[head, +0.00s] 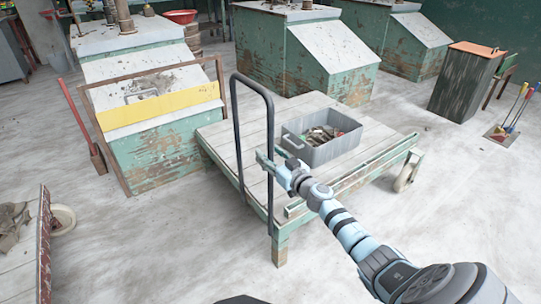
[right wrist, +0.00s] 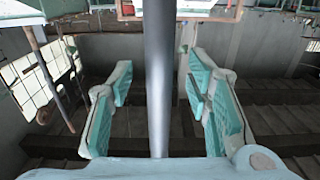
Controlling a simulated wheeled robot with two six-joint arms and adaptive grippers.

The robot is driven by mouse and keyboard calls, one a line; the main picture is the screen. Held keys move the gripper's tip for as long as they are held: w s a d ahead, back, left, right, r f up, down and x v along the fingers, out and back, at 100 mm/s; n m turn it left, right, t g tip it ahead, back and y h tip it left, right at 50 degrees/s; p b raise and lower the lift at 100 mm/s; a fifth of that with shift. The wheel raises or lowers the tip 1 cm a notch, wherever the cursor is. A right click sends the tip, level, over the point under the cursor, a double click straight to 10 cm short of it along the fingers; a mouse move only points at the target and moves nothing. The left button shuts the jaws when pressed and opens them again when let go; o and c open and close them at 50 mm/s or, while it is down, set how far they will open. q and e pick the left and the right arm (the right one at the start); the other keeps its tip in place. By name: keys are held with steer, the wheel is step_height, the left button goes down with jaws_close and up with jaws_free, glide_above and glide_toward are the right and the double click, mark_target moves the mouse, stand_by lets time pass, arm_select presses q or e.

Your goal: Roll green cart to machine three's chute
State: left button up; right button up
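The green cart (head: 205,140) has a worn plank deck, green edge rails and a dark upright hoop handle (head: 239,130) at its near left end. A grey bin (head: 335,150) with scraps in it sits on the deck. My right gripper (head: 265,163) is at the near post of the handle. In the right wrist view the post (right wrist: 160,90) stands between the two open fingers, with gaps on both sides. Several green machines with pale sloped fronts stand behind, such as one at the left (head: 160,160) and one in the middle (head: 335,50); I see no numbers. My left gripper is out of view.
A red-handled tool (head: 80,120) leans by the left machine. A dark cabinet (head: 465,80) and upright tools (head: 510,115) stand at the right. A bench edge (head: 44,245) and a pale bucket (head: 63,219) are at the lower left. Floor right of the cart is clear.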

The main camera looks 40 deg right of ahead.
jaws_close()
steer(key=shift+a+p, duration=0.3)
steer(key=shift+a, duration=0.1)
steer(key=a+p, duration=0.2)
steer(key=a, duration=0.5)
steer(key=shift+a, duration=0.1)
